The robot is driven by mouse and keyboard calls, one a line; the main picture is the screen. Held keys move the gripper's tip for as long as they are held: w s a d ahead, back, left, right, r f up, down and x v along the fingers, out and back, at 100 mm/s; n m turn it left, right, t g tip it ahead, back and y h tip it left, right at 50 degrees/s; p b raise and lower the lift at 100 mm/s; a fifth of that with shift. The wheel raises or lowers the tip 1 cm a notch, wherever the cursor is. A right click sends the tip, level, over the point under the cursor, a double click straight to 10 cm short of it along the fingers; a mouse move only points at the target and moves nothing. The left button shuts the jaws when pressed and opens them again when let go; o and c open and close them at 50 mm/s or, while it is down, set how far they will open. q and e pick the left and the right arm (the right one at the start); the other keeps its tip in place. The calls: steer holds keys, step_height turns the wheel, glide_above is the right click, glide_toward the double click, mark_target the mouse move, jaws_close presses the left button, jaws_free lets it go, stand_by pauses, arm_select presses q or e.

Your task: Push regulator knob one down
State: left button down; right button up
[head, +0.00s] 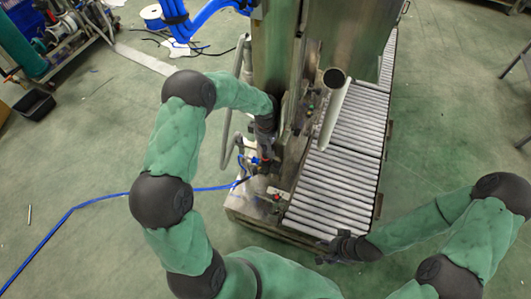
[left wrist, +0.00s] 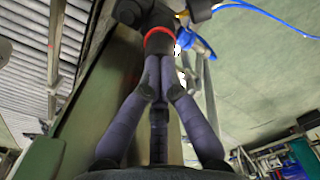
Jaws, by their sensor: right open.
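The regulator (head: 264,162), with blue and red parts, sits low on the machine's left side in the head view. In the left wrist view its dark knob with a red ring (left wrist: 159,34) lies straight ahead of my fingertips. My left gripper (head: 266,146) points down just above the regulator. In the left wrist view its fingers (left wrist: 160,68) come together at the tips, with nothing visible between them. The tips are at or very near the knob; I cannot tell whether they touch. My right gripper (head: 334,247) is open by the front end of the roller conveyor, away from the regulator.
The roller conveyor (head: 335,182) runs along the machine's right side. A steel column (head: 272,50) rises close beside my left gripper. A bent metal pipe (head: 230,115) stands left of the regulator. A blue hose (head: 90,203) trails across the open green floor.

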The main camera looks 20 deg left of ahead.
arm_select(q)
steer(key=shift+f, duration=0.25)
steer(key=shift+r+p, duration=1.75)
steer(key=shift+r, duration=1.35)
steer(key=shift+f, duration=0.1)
